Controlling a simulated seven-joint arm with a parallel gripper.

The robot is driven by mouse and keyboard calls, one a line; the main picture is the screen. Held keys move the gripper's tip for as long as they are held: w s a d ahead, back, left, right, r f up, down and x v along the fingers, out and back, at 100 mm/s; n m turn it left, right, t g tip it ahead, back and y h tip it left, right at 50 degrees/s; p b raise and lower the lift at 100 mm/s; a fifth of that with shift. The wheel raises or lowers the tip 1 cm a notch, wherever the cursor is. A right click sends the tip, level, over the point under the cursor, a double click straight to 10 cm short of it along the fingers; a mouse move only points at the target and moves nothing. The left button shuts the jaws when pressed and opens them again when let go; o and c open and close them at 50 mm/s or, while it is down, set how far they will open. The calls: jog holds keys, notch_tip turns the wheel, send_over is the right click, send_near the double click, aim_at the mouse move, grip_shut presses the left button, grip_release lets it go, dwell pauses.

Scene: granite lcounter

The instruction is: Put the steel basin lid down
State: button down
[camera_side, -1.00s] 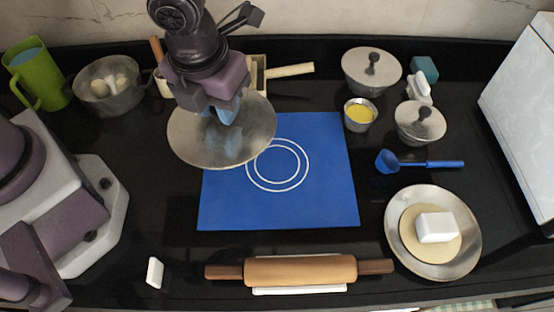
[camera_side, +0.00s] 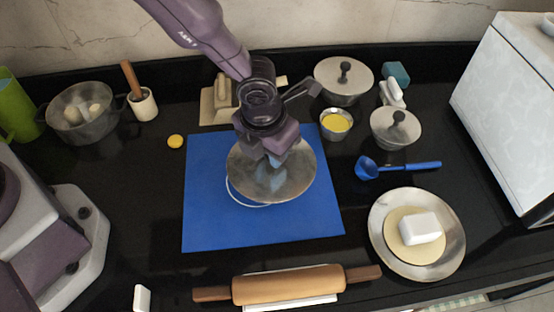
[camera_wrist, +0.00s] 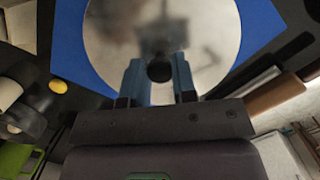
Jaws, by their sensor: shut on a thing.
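The steel basin lid (camera_side: 262,184) is a round, shiny disc over the blue mat (camera_side: 215,225). Its knob (camera_wrist: 160,71) shows between the fingers in the wrist view. My gripper (camera_side: 275,158) is shut on this knob, and its blue fingers (camera_wrist: 159,80) stand on either side of it. The lid covers most of the white rings on the mat; only a curved bit of ring (camera_side: 240,202) shows at its lower left edge. The lid looks near level. I cannot tell whether it touches the mat or hangs just above it.
Two lidded steel pots (camera_side: 343,80) (camera_side: 396,127) and a cup of yellow stuff (camera_side: 336,124) stand back right. A blue ladle (camera_side: 400,168) and a steel plate (camera_side: 455,222) lie right. A rolling pin (camera_side: 288,285) lies in front. The mat's front part is clear.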

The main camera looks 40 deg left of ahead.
jog(key=shift+w+d+f, duration=0.25)
jog(key=shift+w+f, duration=0.15)
jog(key=shift+f, duration=0.2)
jog(key=shift+w+f, duration=0.1)
jog(key=shift+f, duration=1.5)
jog(key=shift+f, duration=0.1)
jog(key=c, duration=0.9)
grip_release()
jog(key=r, duration=0.4)
jog(key=s+r, duration=0.1)
jog(key=r, duration=0.7)
jog(key=shift+s, duration=0.4)
jog(key=shift+r, duration=0.15)
